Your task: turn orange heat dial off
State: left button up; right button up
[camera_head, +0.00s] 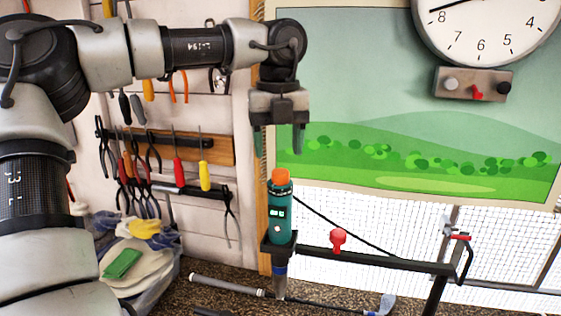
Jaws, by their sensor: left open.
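The orange dial (281,177) is the round cap on top of a teal cylindrical device (281,214) with a small lit display. The device stands upright in a black holder at the left end of a dark horizontal bar (375,260). My left gripper (278,142) points down above the dial with its two dark fingers apart and nothing between them. A gap shows between the fingertips and the dial. The dial's markings are too small to read. My right gripper is not in view.
A red knob (338,238) stands on the bar right of the device, and a clamp (455,230) is at its right end. A golf club (225,284) lies below on the speckled surface. Tools (178,165) hang on the wall at left. A clock (485,30) hangs at upper right.

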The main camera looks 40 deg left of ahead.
aim_at(280, 171)
pick_arm(q)
jog(key=f, duration=0.2)
jog(key=f+p, duration=0.1)
jog(key=f, duration=0.1)
jog(key=shift+w, duration=0.35)
jog(key=shift+f, duration=0.45)
jog(key=shift+s, duration=0.15)
jog(key=c, duration=0.9)
jog(key=shift+c, duration=0.2)
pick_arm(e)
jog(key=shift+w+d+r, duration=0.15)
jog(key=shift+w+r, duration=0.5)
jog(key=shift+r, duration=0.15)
